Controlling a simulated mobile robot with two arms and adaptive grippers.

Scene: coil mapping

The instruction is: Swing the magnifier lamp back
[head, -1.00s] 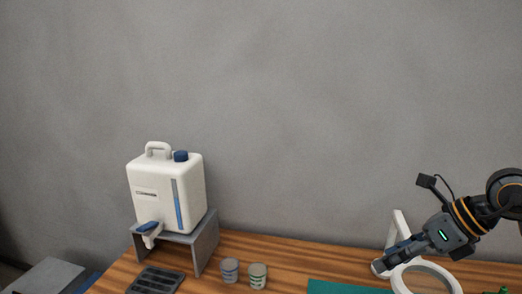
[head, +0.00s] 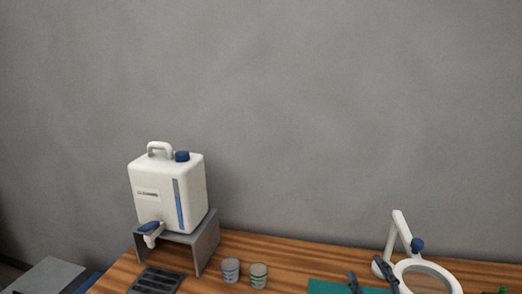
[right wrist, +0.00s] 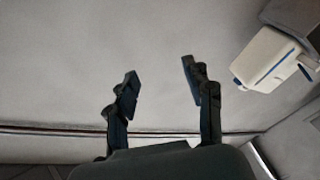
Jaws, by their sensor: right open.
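The magnifier lamp (head: 398,230) stands at the right of the bench in the head view. It has a white bent arm, a dark blue knob (head: 417,245) and a white ring head (head: 452,281) cut by the bottom edge. My right gripper (head: 364,270) shows only its dark fingers at the bottom edge, just left of the ring. They are apart with nothing between them. In the right wrist view the gripper (right wrist: 160,72) is also open and empty, facing the grey wall. The lamp is not seen there. My left gripper is not in view.
A white canister (head: 165,190) with a tap stands on a grey stand (head: 206,243) at left; it also shows in the right wrist view (right wrist: 268,60). Two small cups (head: 259,276), a dark drip tray (head: 155,281) and a green mat (head: 325,287) lie along the wooden bench (head: 290,256).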

